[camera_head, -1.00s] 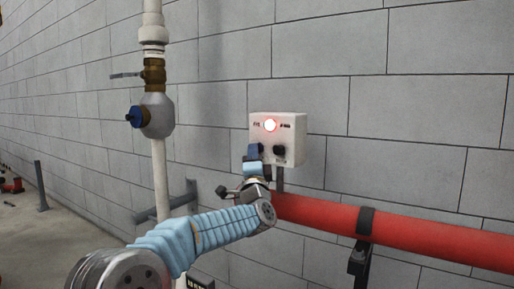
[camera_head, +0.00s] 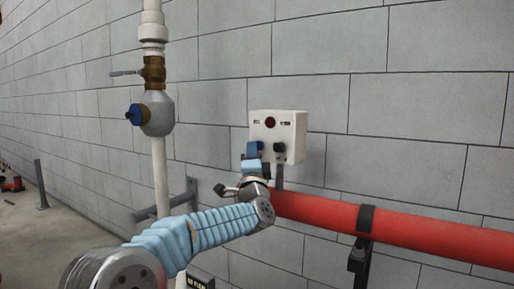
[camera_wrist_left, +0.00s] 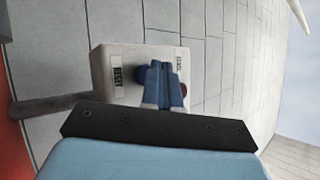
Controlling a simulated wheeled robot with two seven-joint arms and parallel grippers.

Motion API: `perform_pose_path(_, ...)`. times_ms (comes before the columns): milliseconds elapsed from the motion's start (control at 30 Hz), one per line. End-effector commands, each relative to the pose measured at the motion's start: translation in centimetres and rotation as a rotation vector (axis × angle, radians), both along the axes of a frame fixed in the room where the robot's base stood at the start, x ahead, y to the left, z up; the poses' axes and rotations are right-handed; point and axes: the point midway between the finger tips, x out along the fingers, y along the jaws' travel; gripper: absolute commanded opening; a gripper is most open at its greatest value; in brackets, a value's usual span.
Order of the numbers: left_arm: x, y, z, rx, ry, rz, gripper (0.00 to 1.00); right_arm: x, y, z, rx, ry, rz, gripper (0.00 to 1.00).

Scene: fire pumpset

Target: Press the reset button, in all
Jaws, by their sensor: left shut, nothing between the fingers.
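A white control box (camera_head: 291,122) is on the block wall, with a dark red, unlit lamp (camera_head: 270,122) on its upper front. A black round button (camera_head: 280,147) is on its lower front. In the left wrist view the box (camera_wrist_left: 103,57) appears turned, and a dark button (camera_wrist_left: 139,74) sits beside a label that seems to read RESET (camera_wrist_left: 117,77). My left gripper (camera_head: 253,150) is shut and empty at the box's lower left front. Its fingers (camera_wrist_left: 160,72) partly cover the button in the wrist view; contact cannot be told. My right gripper is not in view.
A thick red pipe (camera_head: 420,236) runs along the wall below the box, held by a black bracket (camera_head: 363,230). A white vertical pipe (camera_head: 160,180) with a brass valve (camera_head: 154,73) and blue cap (camera_head: 136,115) stands to the left.

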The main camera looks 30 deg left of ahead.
Motion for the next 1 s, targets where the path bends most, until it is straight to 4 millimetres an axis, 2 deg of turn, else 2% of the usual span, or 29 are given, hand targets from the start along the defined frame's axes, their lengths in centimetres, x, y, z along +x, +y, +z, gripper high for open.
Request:
perform_pose_path(467, -0.8, 0.1, -0.1, -0.001, 0.0, 0.001, 0.0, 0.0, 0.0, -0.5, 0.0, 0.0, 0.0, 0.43)
perform_pose_path(1000, -5.4, 0.4, -0.1, 0.0, 0.0, 0.0, 0.0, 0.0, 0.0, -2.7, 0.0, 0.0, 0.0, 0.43)
